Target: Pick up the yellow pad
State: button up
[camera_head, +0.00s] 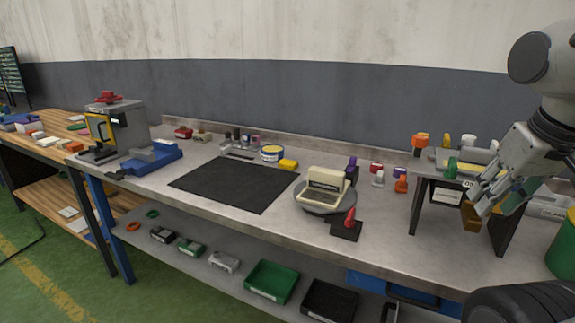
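A small yellow block, which looks like the yellow pad (288,165), lies on the grey workbench at the back right corner of the black mat (235,186). It is just right of a round blue and white tin (271,153). My gripper (484,212) is far to the right of it, pointing down in front of a small raised stand (447,184). A brown-orange piece shows at the gripper's tip; I cannot tell whether it is a finger pad or a held thing. The finger opening is not clear.
A scale-like cream device (326,188) stands between the pad and my gripper, with a red-handled black item (347,224) in front. Small bottles (236,140) stand left of the tin. The black mat is bare.

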aim_at(285, 164)
jog(key=i+j+z, duration=0.2)
jog(key=j, duration=0.4)
jog(key=i+j+z, duration=0.15)
jog(key=j, duration=0.45)
jog(key=i+j+z, duration=0.2)
jog(key=j, duration=0.4)
jog(key=i+j+z, duration=0.2)
jog(key=j, duration=0.45)
jog(key=j+z, duration=0.15)
jog(key=j, duration=0.5)
